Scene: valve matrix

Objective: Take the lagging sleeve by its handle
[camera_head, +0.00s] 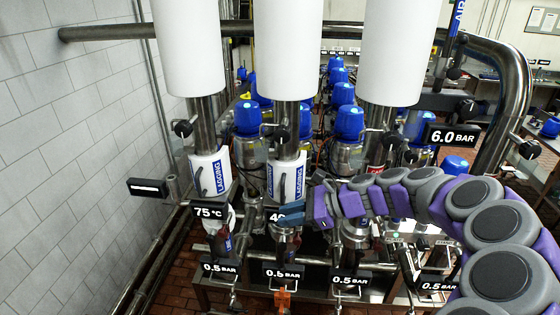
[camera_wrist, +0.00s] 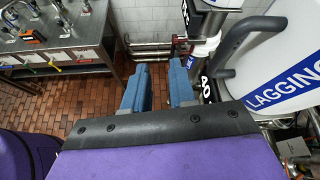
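Two white lagging sleeves with blue LAGGING labels show in the head view, a left one (camera_head: 212,176) and a middle one (camera_head: 290,184), each around a vertical steel pipe with a dark handle on its side. In the wrist view, a sleeve (camera_wrist: 285,62) fills the right side, and its dark grey curved handle (camera_wrist: 248,40) stands out to the left. My gripper (camera_wrist: 160,82) is open, with two blue fingers and nothing between them. The handle is to the right of both fingers, outside the gap. In the head view my gripper (camera_head: 290,212) is just below the middle sleeve.
Tall white cylinders (camera_head: 288,48) cover the pipes above. A 75 °C sign (camera_head: 210,211) and several 0.5 BAR signs (camera_head: 283,273) stick out nearby. A tiled wall (camera_head: 80,140) is at left. A steel table (camera_wrist: 65,45) stands on the brick floor (camera_wrist: 60,105).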

